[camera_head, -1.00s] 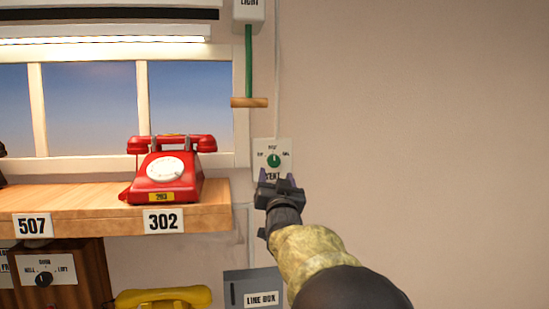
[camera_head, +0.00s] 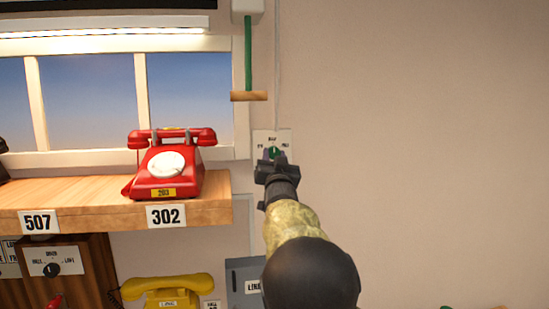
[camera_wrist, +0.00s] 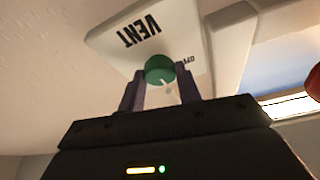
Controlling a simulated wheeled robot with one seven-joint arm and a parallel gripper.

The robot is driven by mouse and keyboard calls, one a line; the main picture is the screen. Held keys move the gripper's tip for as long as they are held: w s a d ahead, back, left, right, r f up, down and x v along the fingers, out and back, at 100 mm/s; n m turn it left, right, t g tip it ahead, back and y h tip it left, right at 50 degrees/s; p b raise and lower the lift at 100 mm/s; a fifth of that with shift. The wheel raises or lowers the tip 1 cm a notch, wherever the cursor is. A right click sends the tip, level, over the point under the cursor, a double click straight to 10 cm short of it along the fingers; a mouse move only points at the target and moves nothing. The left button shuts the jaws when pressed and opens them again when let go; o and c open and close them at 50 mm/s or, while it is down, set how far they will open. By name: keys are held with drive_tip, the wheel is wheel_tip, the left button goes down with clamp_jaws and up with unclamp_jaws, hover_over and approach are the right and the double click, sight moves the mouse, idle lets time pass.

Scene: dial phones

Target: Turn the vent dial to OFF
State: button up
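The vent dial is a round green knob (camera_head: 273,152) on a white wall plate (camera_head: 286,137). In the wrist view the knob (camera_wrist: 159,68) shows a white mark pointing down and slightly right. The plate (camera_wrist: 180,20) reads VENT upside down there, with a partly hidden OFF label right of the knob. My gripper (camera_head: 273,157) is at the plate, its fingers apart on either side of the knob. In the wrist view the gripper (camera_wrist: 160,90) has a visible gap beside the knob; contact is not clear. The plate's lower part is hidden in the head view.
A red phone (camera_head: 170,168) stands on the wooden shelf (camera_head: 100,200) to the left. A green cord with a wooden handle (camera_head: 249,96) hangs above left of the plate. A grey line box (camera_head: 244,275) and a yellow phone (camera_head: 168,292) are below. The wall to the right is clear.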

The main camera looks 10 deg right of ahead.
drive_tip(key=shift+f+n+y+b, duration=0.15)
drive_tip(key=shift+n+y+b, duration=0.25)
drive_tip(key=shift+n+b, duration=0.3)
drive_tip(key=shift+c, duration=0.3)
drive_tip(key=n+y+b, duration=0.1)
drive_tip(key=n, duration=0.2)
drive_tip(key=n+y+b, duration=0.1)
drive_tip(key=n+y, duration=0.1)
drive_tip(key=n, duration=0.1)
drive_tip(key=n+y+b, duration=0.1)
drive_tip(key=n+y, duration=0.1)
drive_tip(key=n, duration=0.2)
drive_tip(key=shift+d+r+g+b, duration=0.25)
drive_tip(key=shift+d+g+b, duration=0.05)
drive_tip(key=shift+g+b, duration=0.1)
drive_tip(key=shift+n+g+y+p, duration=0.45)
drive_tip(key=shift+n+y, duration=0.15)
drive_tip(key=shift+n, duration=0.75)
drive_tip(key=shift+n+g+y+p, duration=0.4)
drive_tip(key=shift+n+y, duration=0.2)
drive_tip(key=shift+n, duration=0.75)
drive_tip(key=o, duration=1)
drive_tip(key=shift+c, duration=0.2)
